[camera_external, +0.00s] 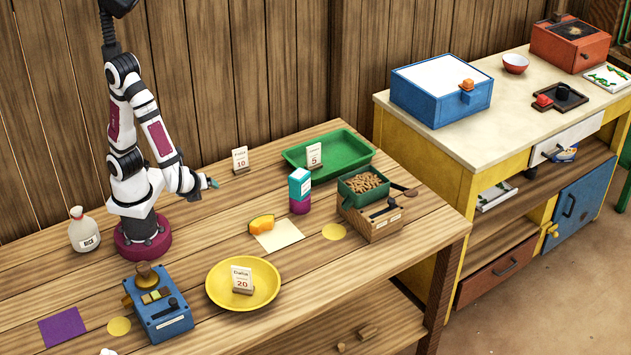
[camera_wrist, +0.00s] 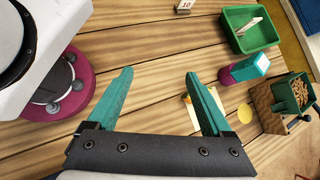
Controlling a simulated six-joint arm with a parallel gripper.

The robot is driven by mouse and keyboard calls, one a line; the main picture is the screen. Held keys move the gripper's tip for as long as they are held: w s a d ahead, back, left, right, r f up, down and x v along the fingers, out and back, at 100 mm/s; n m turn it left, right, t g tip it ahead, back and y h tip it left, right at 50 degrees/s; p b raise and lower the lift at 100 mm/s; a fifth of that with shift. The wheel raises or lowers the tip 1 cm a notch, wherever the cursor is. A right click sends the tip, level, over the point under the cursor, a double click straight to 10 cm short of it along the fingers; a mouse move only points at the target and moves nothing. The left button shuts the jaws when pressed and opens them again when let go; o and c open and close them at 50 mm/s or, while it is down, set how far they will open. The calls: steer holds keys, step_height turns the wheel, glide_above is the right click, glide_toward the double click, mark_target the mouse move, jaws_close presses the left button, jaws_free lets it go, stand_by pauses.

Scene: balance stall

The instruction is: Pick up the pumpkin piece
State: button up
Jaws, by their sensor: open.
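The pumpkin piece (camera_external: 261,224) is orange and lies on the upper left part of a cream paper square (camera_external: 283,238) on the wooden table. My gripper (camera_external: 212,184) is above the table, left of and behind the pumpkin piece and apart from it. In the wrist view my gripper (camera_wrist: 158,84) shows two teal fingers spread wide with nothing between them. The paper square (camera_wrist: 188,110) shows partly beside the right finger there. That finger hides most of the pumpkin piece's area.
A teal-and-purple box stack (camera_external: 300,190) and a wooden box with a green bin (camera_external: 363,185) stand right of the pumpkin. A green tray (camera_external: 293,157) is behind, a yellow plate (camera_external: 216,292) and a blue device (camera_external: 172,325) in front. A bottle (camera_external: 83,232) stands left.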

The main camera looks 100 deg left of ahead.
mark_target(254, 226)
steer(key=w+d+f+m+t, duration=0.1)
steer(key=d+f+m+t, duration=0.1)
steer(key=f+m, duration=0.1)
steer(key=w+d+f+m+t+y, duration=0.1)
steer(key=w+d+f+m+t, duration=0.1)
steer(key=f+m+t, duration=0.1)
steer(key=w+d+f+m+t+y, duration=0.1)
steer(key=w+d+f+m+t, duration=0.1)
steer(key=m, duration=0.3)
steer(key=shift+w+d+f+t, duration=0.15)
steer(key=shift+d+f+t, duration=0.15)
steer(key=shift+f+t, duration=0.35)
steer(key=shift+w+f, duration=0.15)
steer(key=shift+f, duration=0.3)
steer(key=x, duration=1)
steer(key=shift+a, duration=0.25)
steer(key=x, duration=0.4)
steer(key=shift+s+a, duration=0.25)
steer(key=shift+a, duration=0.15)
steer(key=shift+w+a+f, duration=0.2)
jaws_close()
